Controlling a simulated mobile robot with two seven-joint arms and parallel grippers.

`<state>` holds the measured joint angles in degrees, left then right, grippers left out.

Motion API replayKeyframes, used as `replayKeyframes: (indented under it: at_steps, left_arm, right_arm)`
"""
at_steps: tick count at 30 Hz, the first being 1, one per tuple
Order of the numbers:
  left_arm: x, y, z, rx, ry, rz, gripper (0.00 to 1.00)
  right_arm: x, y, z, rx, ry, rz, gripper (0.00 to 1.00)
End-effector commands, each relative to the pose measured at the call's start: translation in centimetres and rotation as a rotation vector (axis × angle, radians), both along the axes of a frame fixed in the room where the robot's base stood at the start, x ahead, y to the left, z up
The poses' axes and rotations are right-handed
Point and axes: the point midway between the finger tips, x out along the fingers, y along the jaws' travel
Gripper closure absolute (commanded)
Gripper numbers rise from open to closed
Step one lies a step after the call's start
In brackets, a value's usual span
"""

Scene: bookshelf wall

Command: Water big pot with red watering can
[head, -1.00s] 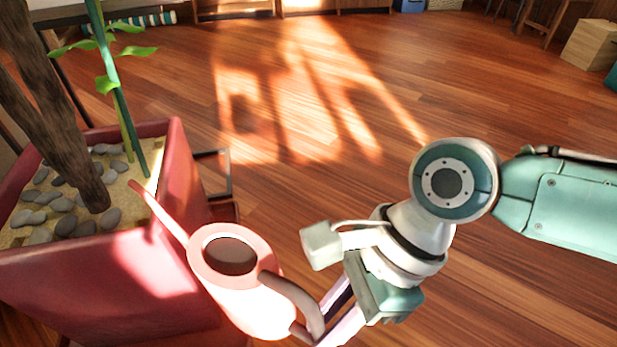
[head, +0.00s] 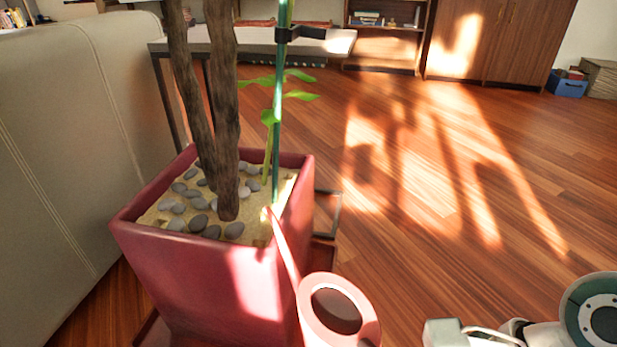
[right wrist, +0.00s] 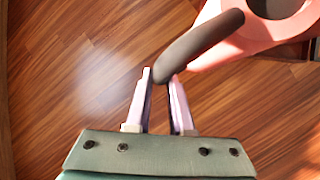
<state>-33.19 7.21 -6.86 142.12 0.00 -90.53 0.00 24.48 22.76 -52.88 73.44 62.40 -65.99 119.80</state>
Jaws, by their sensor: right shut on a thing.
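The big pot (head: 205,275) is a square dark red planter at left of centre in the head view. It holds sand, grey stones, a brown trunk and a green plant on a stake. The red watering can (head: 345,312), pinkish with a dark round opening, is at the pot's right side. Its spout tip (head: 268,214) is at the pot's right rim, over the sand. In the right wrist view, my right gripper (right wrist: 162,82) is shut on the can's dark handle (right wrist: 200,45). The can's lower part is cut off in the head view. My left gripper is not in view.
A beige sofa (head: 75,150) stands close at the pot's left. A low table (head: 330,42) is behind the pot. The wooden floor (head: 430,200) to the right is clear. Wooden cabinets (head: 500,40) and a blue box (head: 568,84) are at the back.

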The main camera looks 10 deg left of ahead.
Motion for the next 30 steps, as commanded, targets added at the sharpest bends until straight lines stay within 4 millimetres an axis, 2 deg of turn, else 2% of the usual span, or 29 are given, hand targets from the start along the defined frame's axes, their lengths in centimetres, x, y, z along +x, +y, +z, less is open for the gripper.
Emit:
replayKeyframes:
  at_steps: [8, 24, 30]
  left_arm:
    - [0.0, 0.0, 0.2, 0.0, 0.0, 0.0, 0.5]
    - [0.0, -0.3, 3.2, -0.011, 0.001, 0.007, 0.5]
    - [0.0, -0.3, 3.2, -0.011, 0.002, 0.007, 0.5]
  right_arm:
    - [0.1, 0.1, 0.3, 0.002, -0.001, 0.0, 1.0]
    - [0.0, 0.2, 2.8, -0.039, 0.045, 0.0, 1.0]
    - [0.0, 0.2, 2.7, -0.043, 0.05, 0.0, 1.0]
